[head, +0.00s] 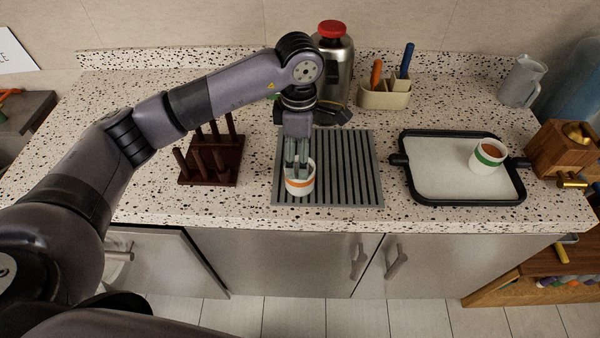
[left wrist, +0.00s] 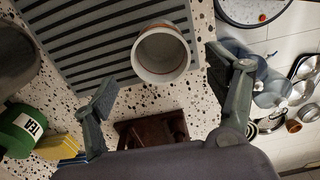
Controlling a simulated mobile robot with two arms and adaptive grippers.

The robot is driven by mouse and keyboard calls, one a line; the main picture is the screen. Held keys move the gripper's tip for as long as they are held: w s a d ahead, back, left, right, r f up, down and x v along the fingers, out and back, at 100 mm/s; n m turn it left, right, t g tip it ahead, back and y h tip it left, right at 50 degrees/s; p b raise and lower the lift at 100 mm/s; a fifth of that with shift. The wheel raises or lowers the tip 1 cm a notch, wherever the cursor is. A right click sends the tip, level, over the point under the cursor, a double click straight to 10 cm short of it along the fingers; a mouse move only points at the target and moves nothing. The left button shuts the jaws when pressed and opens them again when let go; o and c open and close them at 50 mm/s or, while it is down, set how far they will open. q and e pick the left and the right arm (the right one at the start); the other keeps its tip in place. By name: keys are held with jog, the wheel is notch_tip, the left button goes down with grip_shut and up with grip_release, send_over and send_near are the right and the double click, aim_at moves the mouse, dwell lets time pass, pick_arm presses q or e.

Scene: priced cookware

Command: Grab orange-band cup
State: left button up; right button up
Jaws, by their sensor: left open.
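The orange-band cup (head: 300,187) is white with an orange stripe and stands upright on the front left part of the grey ribbed drain mat (head: 345,170). My left gripper (head: 298,160) points down at the cup from behind and above. In the left wrist view the cup (left wrist: 162,54) shows its open, empty mouth, lying between the two spread fingers of my left gripper (left wrist: 165,72), with a gap on each side. The gripper is open and holds nothing. A similar cup with a green band (head: 488,156) stands on the black-rimmed tray. My right gripper is not in view.
A dark wooden peg rack (head: 212,160) stands left of the mat. Behind are a steel canister with red lid (head: 335,60) and a utensil holder (head: 384,95). The black-rimmed tray (head: 430,192) lies to the right. The counter's front edge runs close before the mat.

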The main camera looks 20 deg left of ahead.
pick_arm(q)
notch_tip(320, 180, down, 5)
jog(key=p, duration=0.3)
jog(key=shift+d+f, duration=0.15)
jog(key=shift+s+f, duration=0.1)
jog(key=shift+f, duration=0.2)
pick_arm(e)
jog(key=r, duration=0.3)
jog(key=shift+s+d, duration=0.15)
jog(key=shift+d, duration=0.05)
pick_arm(q)
jog(key=shift+c, duration=0.4)
jog(key=c, duration=1.3)
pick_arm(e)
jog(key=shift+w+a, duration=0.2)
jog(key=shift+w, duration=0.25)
pick_arm(q)
jog(key=shift+r, duration=0.15)
